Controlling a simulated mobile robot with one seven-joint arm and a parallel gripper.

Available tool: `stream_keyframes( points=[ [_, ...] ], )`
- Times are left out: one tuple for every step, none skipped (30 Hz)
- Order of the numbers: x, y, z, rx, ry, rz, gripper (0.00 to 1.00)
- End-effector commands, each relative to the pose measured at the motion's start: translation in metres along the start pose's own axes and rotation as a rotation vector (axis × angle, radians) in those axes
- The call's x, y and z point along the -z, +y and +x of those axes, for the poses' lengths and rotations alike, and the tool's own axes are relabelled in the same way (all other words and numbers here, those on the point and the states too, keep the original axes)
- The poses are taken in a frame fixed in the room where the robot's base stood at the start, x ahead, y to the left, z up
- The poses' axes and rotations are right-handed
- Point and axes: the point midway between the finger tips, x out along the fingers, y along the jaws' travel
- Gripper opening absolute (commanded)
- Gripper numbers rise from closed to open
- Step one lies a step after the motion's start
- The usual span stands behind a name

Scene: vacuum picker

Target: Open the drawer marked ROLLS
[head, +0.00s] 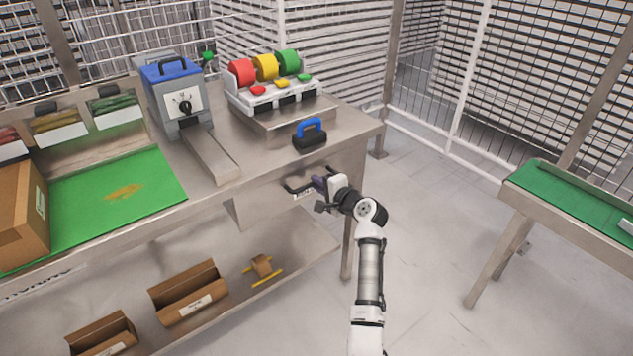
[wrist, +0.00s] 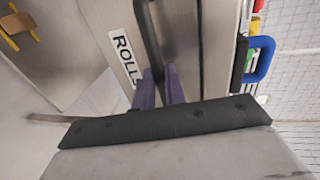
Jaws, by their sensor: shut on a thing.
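The drawer (head: 268,202) is a steel front under the right end of the workbench. Its white label reading ROLLS (wrist: 124,58) shows in the wrist view, partly cut off by my fingers. A dark bar handle (wrist: 149,38) runs across the drawer front beside the label; it also shows in the head view (head: 293,189). My gripper (head: 319,184) is at the handle, and its purple fingers (wrist: 160,88) are shut on the bar. I cannot tell whether the drawer stands slightly out from the bench.
A black block with a blue handle (head: 310,134) stands on the bench edge above the drawer. A tape dispenser with coloured rolls (head: 268,85) and a blue-topped machine (head: 175,95) stand behind. The floor to the right is clear up to a green-topped table (head: 575,200).

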Motion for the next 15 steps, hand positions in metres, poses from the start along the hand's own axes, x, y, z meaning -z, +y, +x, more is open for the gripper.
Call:
stream_keyframes(
  points=[
    [0.0,0.001,-0.008,-0.001,0.001,0.003,0.0],
    [0.0,0.002,-0.013,-0.001,0.001,0.004,0.0],
    [0.0,0.004,-0.02,-0.001,0.001,0.003,0.0],
    [0.0,0.005,-0.026,-0.001,0.001,0.003,0.0],
    [0.0,0.006,-0.033,0.0,0.002,0.003,0.0],
    [0.0,0.008,-0.042,-0.001,0.001,0.004,0.0],
    [0.0,0.009,-0.049,-0.001,0.002,0.004,0.0],
    [0.0,0.011,-0.057,-0.001,0.002,0.004,0.0],
    [0.0,0.013,-0.068,-0.002,0.001,0.004,0.0],
    [0.0,0.015,-0.076,-0.001,0.003,0.004,0.0],
    [0.0,0.017,-0.084,-0.002,0.002,0.004,0.0],
    [0.0,0.018,-0.096,-0.001,0.003,0.003,0.0],
    [0.0,0.021,-0.103,-0.002,0.002,0.004,0.0],
    [0.0,0.022,-0.112,-0.001,0.002,0.004,0.0],
    [0.0,0.025,-0.123,-0.001,0.002,0.004,0.0]
  ],
)
